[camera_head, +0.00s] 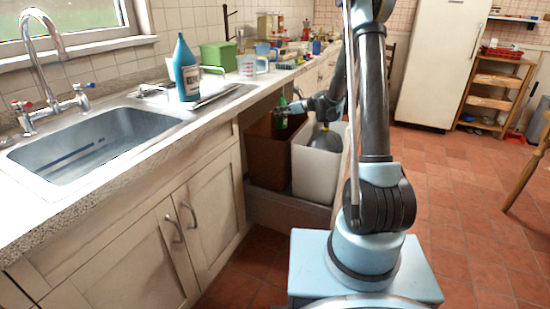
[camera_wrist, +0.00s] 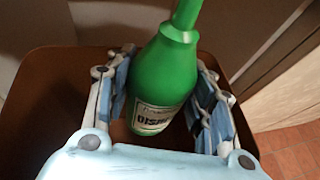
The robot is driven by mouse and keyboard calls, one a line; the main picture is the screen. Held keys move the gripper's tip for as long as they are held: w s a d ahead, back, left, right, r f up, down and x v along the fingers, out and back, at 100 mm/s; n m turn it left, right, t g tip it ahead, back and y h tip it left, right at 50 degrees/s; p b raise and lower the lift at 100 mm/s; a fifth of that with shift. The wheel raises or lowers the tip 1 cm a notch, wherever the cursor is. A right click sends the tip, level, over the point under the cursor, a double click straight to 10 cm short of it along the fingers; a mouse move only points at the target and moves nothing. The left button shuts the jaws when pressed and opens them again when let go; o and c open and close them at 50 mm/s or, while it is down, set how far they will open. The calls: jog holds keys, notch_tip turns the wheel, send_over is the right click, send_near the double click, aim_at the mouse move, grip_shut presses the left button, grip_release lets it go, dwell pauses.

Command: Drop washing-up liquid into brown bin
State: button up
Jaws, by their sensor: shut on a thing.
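The washing-up liquid is a green bottle with a white label (camera_wrist: 165,75), between the two fingers of my gripper (camera_wrist: 163,95) in the wrist view. My gripper is shut on it. In the head view the bottle (camera_head: 281,118) shows small and partly hidden at my gripper (camera_head: 290,107). It is over the brown bin (camera_head: 270,163), near the height of its rim. The bin's brown inside (camera_wrist: 45,115) lies below and around the bottle in the wrist view.
A white bin (camera_head: 312,175) with a dark grey thing in it stands right of the brown bin, under the counter. A blue bottle (camera_head: 186,75) stands on the counter by the sink (camera_head: 95,145). The counter edge overhangs the bins.

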aim_at(283, 98)
jog(key=shift+f, duration=1.85)
jog(key=o, duration=1)
jog(key=shift+r, duration=4.95)
